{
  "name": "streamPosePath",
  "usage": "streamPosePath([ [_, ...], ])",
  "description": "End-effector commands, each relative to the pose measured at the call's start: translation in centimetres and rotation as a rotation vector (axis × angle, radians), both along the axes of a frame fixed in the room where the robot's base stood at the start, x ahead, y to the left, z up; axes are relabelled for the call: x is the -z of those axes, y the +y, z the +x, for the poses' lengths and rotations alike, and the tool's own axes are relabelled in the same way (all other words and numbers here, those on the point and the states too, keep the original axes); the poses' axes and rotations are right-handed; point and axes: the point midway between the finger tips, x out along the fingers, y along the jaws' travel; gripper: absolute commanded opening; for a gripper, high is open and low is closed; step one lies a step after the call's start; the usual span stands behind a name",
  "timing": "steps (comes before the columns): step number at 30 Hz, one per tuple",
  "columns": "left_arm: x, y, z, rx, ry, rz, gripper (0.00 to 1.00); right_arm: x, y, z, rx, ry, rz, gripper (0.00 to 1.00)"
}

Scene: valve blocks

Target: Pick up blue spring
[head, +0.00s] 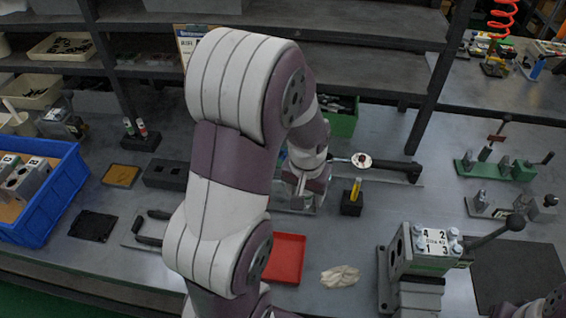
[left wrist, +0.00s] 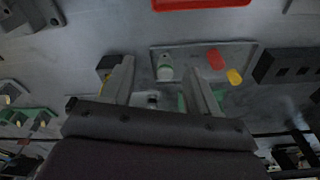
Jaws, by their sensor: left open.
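I cannot make out a blue spring in either view. My left gripper (head: 304,192) hangs over the middle of the bench, partly behind my own left arm. In the left wrist view its two fingers (left wrist: 158,78) are apart, with nothing seen held between them. A flat grey plate (left wrist: 198,52) lies beyond the fingers. On it are a pale greenish peg-like part (left wrist: 165,70), a red piece (left wrist: 216,59) and a yellow piece (left wrist: 234,77). The area between the fingers is dark and small. My right gripper is not in view.
A red tray (head: 286,260) and a crumpled cloth (head: 340,276) lie in front. A black block with a yellow part (head: 352,198) stands right of the gripper. A valve block (head: 430,250) with a lever stands at the right. A blue crate (head: 62,190) is at the left.

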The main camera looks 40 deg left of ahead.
Motion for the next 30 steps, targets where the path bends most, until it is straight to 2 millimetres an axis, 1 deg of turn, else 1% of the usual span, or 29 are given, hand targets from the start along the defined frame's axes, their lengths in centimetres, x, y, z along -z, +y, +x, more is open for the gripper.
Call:
streamPosePath([
  [1,2.0,1.4,1.4,-0.037,-0.012,0.006,0.60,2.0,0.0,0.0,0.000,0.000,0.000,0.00],
  [2,2.6,2.3,2.3,-0.061,-0.021,0.011,0.60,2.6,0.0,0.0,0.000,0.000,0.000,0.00],
  [5,4.7,6.3,5.6,-0.160,-0.056,0.033,0.60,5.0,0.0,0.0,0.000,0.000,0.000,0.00],
  [6,5.5,8.2,7.0,-0.207,-0.074,0.044,0.60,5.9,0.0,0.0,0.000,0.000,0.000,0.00],
  [7,5.9,9.7,8.1,-0.243,-0.090,0.054,0.60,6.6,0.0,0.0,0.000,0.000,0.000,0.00],
  [9,6.1,13.0,10.4,-0.327,-0.129,0.077,0.60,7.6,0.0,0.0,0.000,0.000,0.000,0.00],
  [11,5.6,15.1,12.0,-0.387,-0.163,0.095,0.60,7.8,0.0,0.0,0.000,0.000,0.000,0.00],
  [12,4.8,16.1,12.9,-0.418,-0.182,0.104,0.60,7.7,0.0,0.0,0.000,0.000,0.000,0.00],
  [15,2.4,17.4,14.8,-0.475,-0.234,0.122,0.60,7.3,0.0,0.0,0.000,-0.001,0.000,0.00],
  [17,1.6,17.8,15.2,-0.517,-0.248,0.124,0.60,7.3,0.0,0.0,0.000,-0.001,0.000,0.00],
  [18,2.1,17.7,14.9,-0.537,-0.236,0.118,0.60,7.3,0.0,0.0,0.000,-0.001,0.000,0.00],
  [20,3.1,17.9,15.1,-0.551,-0.233,0.115,0.60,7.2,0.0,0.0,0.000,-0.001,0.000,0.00],
  [24,6.1,18.7,16.0,-0.551,-0.235,0.114,0.60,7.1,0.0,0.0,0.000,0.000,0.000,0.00],
  [27,7.8,19.2,16.5,-0.550,-0.236,0.114,0.60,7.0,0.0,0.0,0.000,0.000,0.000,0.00],
  [30,8.8,19.4,16.8,-0.550,-0.237,0.115,0.60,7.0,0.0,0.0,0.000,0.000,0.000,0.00],
])
